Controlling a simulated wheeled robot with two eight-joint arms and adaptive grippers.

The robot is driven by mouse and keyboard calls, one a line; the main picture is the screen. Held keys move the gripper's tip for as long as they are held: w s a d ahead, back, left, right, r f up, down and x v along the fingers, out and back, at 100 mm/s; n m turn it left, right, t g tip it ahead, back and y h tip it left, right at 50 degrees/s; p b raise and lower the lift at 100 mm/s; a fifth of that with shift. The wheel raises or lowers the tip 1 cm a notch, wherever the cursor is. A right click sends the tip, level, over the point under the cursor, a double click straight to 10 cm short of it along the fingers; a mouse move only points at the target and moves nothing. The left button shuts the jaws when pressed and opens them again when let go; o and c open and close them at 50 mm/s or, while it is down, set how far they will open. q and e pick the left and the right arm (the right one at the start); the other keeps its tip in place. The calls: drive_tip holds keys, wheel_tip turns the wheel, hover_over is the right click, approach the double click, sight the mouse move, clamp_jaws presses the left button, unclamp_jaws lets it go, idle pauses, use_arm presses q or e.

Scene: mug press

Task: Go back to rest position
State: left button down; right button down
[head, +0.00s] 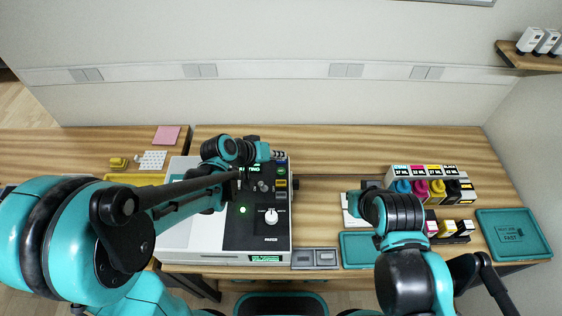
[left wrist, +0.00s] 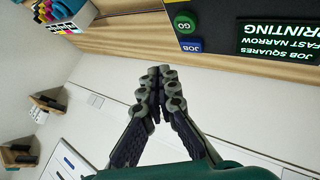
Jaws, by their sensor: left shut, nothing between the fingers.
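My left gripper shows in the left wrist view (left wrist: 155,88) with its dark ridged fingers meeting at the tips, empty. In the head view my left arm reaches over the white press (head: 200,235) with its black control panel (head: 270,226). The left gripper's fingers (head: 278,154) are small there, at the panel's far edge. In the left wrist view the fingertips are apart from the green GO button (left wrist: 186,22) and the blue JOB button (left wrist: 190,46). My right arm is over the right part of the table. Its fingers are mostly hidden, beside a white object (head: 351,210).
A rack of ink bottles (head: 421,188) and small ink boxes (head: 460,230) stand to the right. A teal tray (head: 513,235) lies at the far right, another teal mat (head: 356,250) at the front. A pink pad (head: 166,135) lies at the back left.

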use_arm(q)
drive_tip(key=s+a+y+b, duration=0.2)
drive_tip(key=s+a, duration=0.3)
drive_tip(key=s+a+y+b, duration=0.2)
drive_tip(key=s+a+b, duration=0.1)
drive_tip(key=s+a, duration=0.3)
drive_tip(key=s+a+f+t+y+b, duration=0.1)
drive_tip(key=s+a+y+b, duration=0.1)
drive_tip(key=s+a, duration=0.4)
drive_tip(key=shift+s+a+n+y, duration=0.1)
drive_tip(key=shift+n+y, duration=0.2)
drive_tip(key=shift+y, duration=0.1)
drive_tip(key=shift+r, duration=0.1)
